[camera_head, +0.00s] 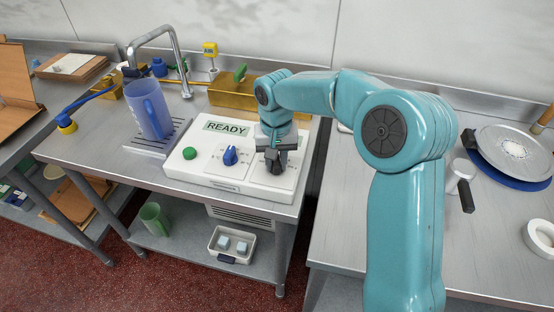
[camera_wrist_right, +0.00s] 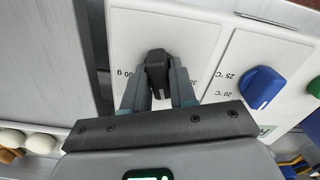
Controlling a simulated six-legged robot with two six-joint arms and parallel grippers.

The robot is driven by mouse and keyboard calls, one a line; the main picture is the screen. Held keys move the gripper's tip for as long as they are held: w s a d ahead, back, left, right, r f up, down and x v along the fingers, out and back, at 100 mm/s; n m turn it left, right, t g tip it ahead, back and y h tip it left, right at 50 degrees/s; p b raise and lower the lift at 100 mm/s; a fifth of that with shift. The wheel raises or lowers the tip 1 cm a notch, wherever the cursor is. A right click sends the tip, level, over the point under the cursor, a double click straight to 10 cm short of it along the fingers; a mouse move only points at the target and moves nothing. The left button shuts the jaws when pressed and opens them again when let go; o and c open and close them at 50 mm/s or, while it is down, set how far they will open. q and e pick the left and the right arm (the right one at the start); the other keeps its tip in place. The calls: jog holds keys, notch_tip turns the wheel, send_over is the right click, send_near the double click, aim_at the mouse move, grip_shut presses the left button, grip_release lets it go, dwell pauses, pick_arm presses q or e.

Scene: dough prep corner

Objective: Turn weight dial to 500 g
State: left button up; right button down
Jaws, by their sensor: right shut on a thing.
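The white control panel (camera_head: 228,188) stands on the steel counter, its display (camera_head: 226,127) reading READY. The black weight dial (camera_wrist_right: 157,68) sits on its right part, between the fingers of my right gripper (camera_wrist_right: 156,92). The gripper is shut on the dial, one finger on each side. In the head view my right gripper (camera_head: 275,160) reaches down onto the panel and mostly covers the dial. A label ending in "00 g" shows beside the dial; another label is partly hidden by a finger. The dial's exact setting cannot be read. My left gripper is not in view.
A blue knob (camera_head: 230,156) and a green button (camera_head: 190,153) sit left of the dial. A blue jug (camera_head: 152,112) stands on a drip grate under the tap (camera_head: 160,35). A brass-coloured box (camera_head: 228,94) stands behind the panel.

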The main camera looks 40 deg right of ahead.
jog(key=c, duration=1.1)
grip_release()
jog(key=shift+r, duration=0.15)
jog(key=shift+c, duration=0.2)
jog(key=o, duration=0.3)
jog(key=shift+s, duration=0.15)
notch_tip(320, 180, up, 6)
jog(key=p, duration=0.5)
